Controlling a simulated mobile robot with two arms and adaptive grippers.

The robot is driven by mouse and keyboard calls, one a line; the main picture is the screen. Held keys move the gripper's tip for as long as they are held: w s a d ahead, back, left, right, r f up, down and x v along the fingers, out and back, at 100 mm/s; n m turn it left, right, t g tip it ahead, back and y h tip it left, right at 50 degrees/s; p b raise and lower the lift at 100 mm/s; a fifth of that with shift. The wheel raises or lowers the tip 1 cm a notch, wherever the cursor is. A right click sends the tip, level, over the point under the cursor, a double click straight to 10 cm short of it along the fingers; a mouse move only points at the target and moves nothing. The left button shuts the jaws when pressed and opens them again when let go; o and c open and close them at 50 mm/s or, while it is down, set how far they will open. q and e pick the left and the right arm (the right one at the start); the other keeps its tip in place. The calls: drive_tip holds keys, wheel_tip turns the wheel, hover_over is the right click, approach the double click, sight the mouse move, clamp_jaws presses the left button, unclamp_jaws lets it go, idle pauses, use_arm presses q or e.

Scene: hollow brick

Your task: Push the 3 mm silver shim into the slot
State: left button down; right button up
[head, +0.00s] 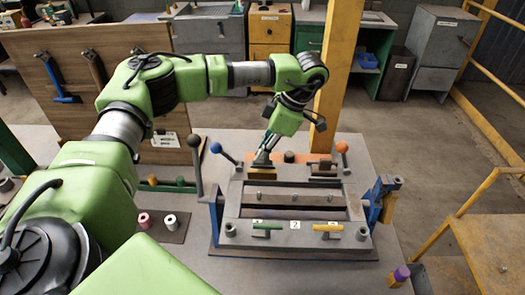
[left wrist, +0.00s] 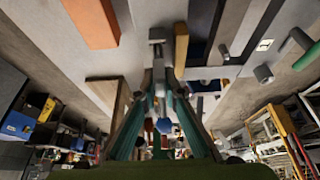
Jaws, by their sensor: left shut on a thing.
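My left gripper (head: 264,155) points down behind the grey fixture (head: 232,205), near its back left corner. In the left wrist view its teal fingers (left wrist: 160,75) are shut on a small grey piece, which looks like the silver shim (left wrist: 157,43). In the head view the gripper largely hides that piece, above or beside a yellowish block (head: 262,173). A green-handled piece (head: 266,227) and a yellow-handled piece (head: 328,228) lie at the fixture's front, beside numbered labels. I cannot tell which opening is the slot. My right gripper is not in view.
Ball-topped levers rise at the fixture's left (head: 215,147) and back right (head: 342,147). A blue clamp (head: 376,205) stands at its right side. A yellow post (head: 338,75) is behind. An orange block (left wrist: 92,22) lies near the gripper. Spools (head: 170,221) sit at left.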

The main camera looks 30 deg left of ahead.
use_arm(q)
drive_tip(key=c, duration=2)
unclamp_jaws()
drive_tip(key=shift+c, duration=0.2)
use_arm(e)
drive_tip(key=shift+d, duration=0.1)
use_arm(q)
drive_tip(key=v, duration=1.2)
drive_tip(key=shift+d+f, duration=0.1)
